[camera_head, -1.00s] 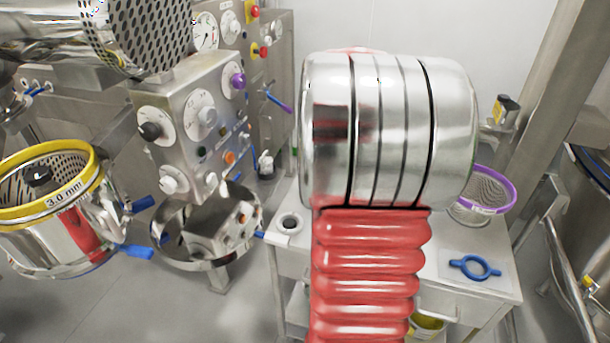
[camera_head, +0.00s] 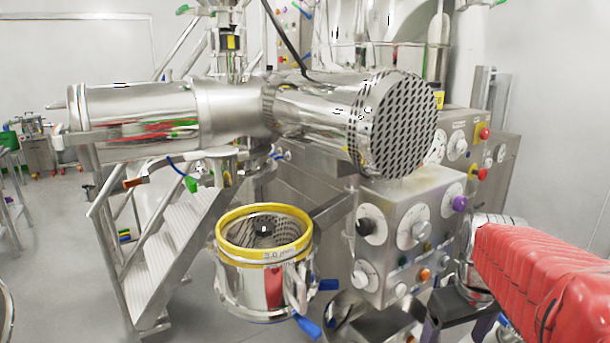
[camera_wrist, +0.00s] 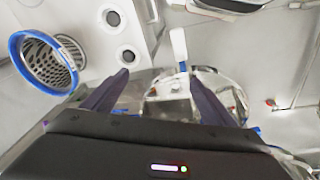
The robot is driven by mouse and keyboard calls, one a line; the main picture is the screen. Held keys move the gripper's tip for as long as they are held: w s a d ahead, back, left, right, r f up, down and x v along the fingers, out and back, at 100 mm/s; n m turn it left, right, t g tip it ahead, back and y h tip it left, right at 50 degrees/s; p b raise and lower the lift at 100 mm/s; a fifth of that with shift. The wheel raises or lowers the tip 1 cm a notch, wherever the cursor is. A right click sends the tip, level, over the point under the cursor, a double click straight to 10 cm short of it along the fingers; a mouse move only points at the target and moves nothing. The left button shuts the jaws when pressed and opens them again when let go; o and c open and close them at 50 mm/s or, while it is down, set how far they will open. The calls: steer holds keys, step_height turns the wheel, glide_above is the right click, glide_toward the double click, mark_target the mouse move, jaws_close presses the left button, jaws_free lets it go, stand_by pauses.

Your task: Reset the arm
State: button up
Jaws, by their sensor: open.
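My arm, in a red ribbed sleeve, reaches in from the right edge of the head view. Its dark gripper (camera_head: 455,315) shows only partly there, low in front of the steel machine. In the wrist view my gripper (camera_wrist: 157,74) has its two dark fingers spread apart with nothing held between them. Beyond the fingers are shiny steel parts and a pale floor. I cannot tell whether the fingers touch anything.
A control box (camera_head: 410,232) with dials and a yellow-rimmed steel sieve drum (camera_head: 264,253) stand left of my arm. Steel steps (camera_head: 165,250) are farther left. The wrist view shows a blue-rimmed basket (camera_wrist: 22,68) at left.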

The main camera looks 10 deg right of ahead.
steer(key=s+a+t, duration=0.2)
steer(key=s+a, duration=0.1)
steer(key=a, duration=0.7)
steer(key=s+a+r+t+y, duration=0.1)
steer(key=s+a, duration=0.2)
steer(key=a, duration=0.7)
steer(key=shift+t, duration=0.4)
steer(key=shift+s+d, duration=0.1)
